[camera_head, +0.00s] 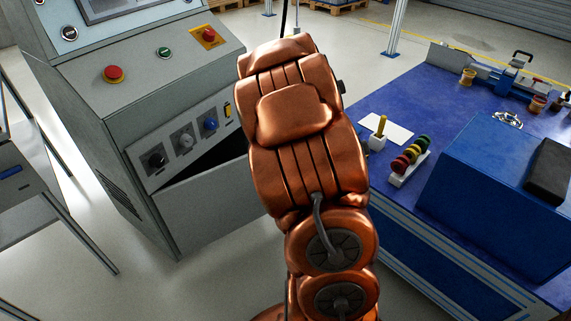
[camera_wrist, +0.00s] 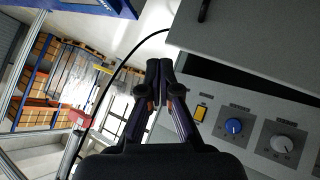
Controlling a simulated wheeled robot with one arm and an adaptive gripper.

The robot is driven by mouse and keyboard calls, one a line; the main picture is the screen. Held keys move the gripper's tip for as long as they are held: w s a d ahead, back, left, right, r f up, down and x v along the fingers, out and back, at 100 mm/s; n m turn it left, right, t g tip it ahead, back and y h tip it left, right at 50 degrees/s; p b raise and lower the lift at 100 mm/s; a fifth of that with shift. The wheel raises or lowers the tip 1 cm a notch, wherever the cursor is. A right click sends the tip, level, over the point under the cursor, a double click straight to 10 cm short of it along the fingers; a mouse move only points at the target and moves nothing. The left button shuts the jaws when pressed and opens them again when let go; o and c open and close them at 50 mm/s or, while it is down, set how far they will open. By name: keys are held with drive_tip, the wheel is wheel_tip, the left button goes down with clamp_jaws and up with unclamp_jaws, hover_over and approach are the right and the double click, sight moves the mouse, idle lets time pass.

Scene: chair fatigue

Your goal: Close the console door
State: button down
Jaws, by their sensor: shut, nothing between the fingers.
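The grey console (camera_head: 140,65) stands at the left in the head view. Its door (camera_head: 215,207), below the knob panel, is partly open, with a dark wedge-shaped gap along its top edge. My copper arm hides the door's right part. In the wrist view the picture is rotated; the door (camera_wrist: 250,42) is at upper right with a black handle (camera_wrist: 203,10), and the dark gap lies between it and the panel. My gripper (camera_wrist: 160,65) is shut and empty, beside the door's edge at its left. The gripper is hidden in the head view.
The knob panel (camera_head: 185,140) carries dials and a yellow switch. A blue workbench (camera_head: 390,90) with a blue box (camera_head: 480,190) and small parts stands to the right. A metal rack (camera_head: 25,185) is at far left. Grey floor lies in front of the console.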

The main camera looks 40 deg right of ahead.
drive_tip(key=s+d+f+t+y+b, duration=0.1)
drive_tip(key=d+f+t+b, duration=0.1)
drive_tip(key=f+t+b, duration=0.45)
drive_tip(key=s+d+f+t+y+b, duration=0.2)
drive_tip(key=f+t, duration=0.2)
drive_tip(key=f, duration=0.5)
drive_tip(key=w+d+b, duration=0.2)
drive_tip(key=w+b, duration=0.2)
drive_tip(key=w, duration=1)
drive_tip(key=shift+d+m, duration=0.25)
drive_tip(key=shift+m, duration=0.05)
